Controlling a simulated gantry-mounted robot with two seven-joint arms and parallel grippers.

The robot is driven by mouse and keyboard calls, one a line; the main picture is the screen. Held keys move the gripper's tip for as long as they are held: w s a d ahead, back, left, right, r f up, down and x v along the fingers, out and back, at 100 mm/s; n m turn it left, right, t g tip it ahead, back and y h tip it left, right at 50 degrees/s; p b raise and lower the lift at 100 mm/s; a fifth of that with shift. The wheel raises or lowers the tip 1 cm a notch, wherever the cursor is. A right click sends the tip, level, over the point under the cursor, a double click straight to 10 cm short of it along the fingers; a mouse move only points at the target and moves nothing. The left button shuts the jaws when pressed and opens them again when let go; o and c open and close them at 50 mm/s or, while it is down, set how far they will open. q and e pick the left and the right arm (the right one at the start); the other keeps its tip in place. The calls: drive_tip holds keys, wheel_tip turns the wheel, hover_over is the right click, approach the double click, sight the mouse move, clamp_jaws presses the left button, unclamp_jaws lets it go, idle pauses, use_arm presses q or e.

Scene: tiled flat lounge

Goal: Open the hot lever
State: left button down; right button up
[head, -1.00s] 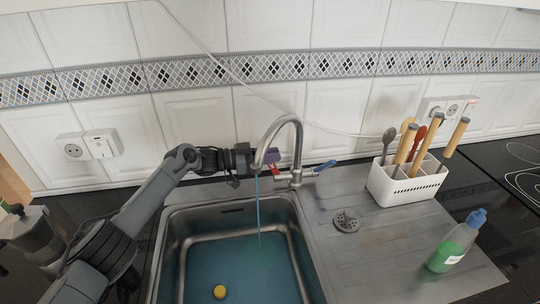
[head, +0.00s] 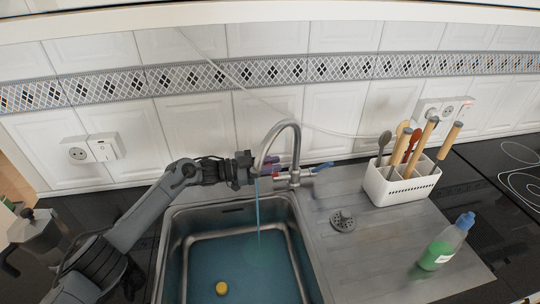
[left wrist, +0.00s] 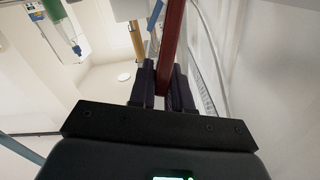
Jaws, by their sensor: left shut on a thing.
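The steel tap (head: 296,150) stands behind the sink, and a stream of water (head: 258,212) runs from its spout. Its blue lever (head: 322,167) sticks out to the right. The red hot lever (left wrist: 173,40) shows in the left wrist view between the dark fingers of my left gripper (left wrist: 163,82), which is shut on it. In the head view my left gripper (head: 268,166) is at the left of the tap, behind the spout. The spout and gripper hide most of the red lever there. My right gripper is not in view.
The sink basin (head: 183,262) holds bluish water and a yellow round thing (head: 221,288). A white utensil holder (head: 402,190) and a green soap bottle (head: 438,252) stand on the right. A moka pot (head: 38,236) is at the left. A tiled wall is close behind the tap.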

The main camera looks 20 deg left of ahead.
use_arm(q)
drive_tip(key=shift+s+d+f+m, duration=0.3)
drive_tip(key=shift+s+m, duration=0.2)
drive_tip(key=shift+m, duration=0.3)
drive_tip(key=shift+s+d+f+m, duration=0.3)
drive_tip(key=shift+s+m, duration=0.2)
drive_tip(key=shift+m, duration=0.3)
drive_tip(key=c, duration=1.1)
unclamp_jaws()
drive_tip(key=shift+c, duration=0.2)
drive_tip(key=shift+a, duration=0.1)
drive_tip(key=p+v, duration=0.1)
drive_tip(key=v, duration=0.9)
drive_tip(key=shift+s+a+p, duration=0.25)
drive_tip(key=shift+s+p, duration=0.05)
drive_tip(key=shift+p, duration=0.05)
